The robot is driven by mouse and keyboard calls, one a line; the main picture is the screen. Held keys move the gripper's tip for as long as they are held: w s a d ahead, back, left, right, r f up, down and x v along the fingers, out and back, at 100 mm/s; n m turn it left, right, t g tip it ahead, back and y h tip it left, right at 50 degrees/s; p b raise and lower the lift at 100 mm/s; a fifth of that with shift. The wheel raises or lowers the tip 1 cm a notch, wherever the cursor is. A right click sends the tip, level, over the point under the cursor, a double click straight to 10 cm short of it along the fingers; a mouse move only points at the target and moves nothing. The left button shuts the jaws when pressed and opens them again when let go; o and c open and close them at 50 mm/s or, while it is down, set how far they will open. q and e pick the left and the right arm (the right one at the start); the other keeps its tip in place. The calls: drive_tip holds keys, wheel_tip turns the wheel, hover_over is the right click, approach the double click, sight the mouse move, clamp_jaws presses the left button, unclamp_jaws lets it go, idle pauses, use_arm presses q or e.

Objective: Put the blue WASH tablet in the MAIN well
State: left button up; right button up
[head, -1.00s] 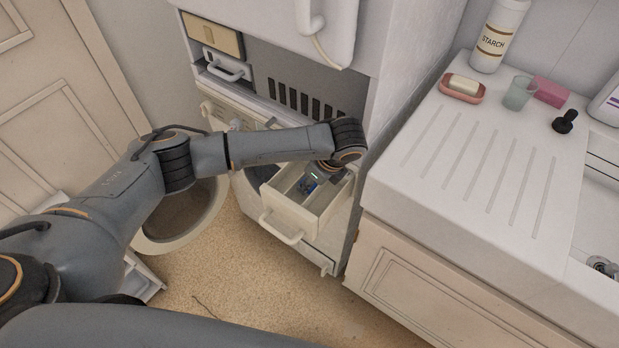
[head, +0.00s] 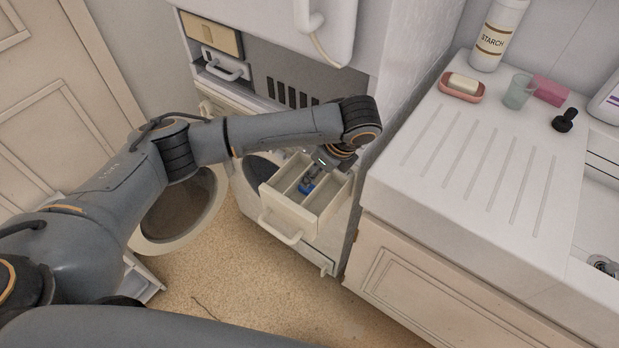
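The pulled-out detergent drawer (head: 291,214) is cream, with upright dividers making lengthwise wells. Any lettering on the tablet or wells is unreadable. My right gripper is out of view.
The drawer handle (head: 281,230) juts out at the front. A round open door (head: 181,216) stands left of it. The counter (head: 470,170) at right holds a starch bottle (head: 494,38), soap dish (head: 462,88), glass (head: 519,92), pink block (head: 550,90) and black stopper (head: 565,121).

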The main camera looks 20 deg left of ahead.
use_arm(q)
drive_tip(key=v, duration=0.7)
idle(0.3)
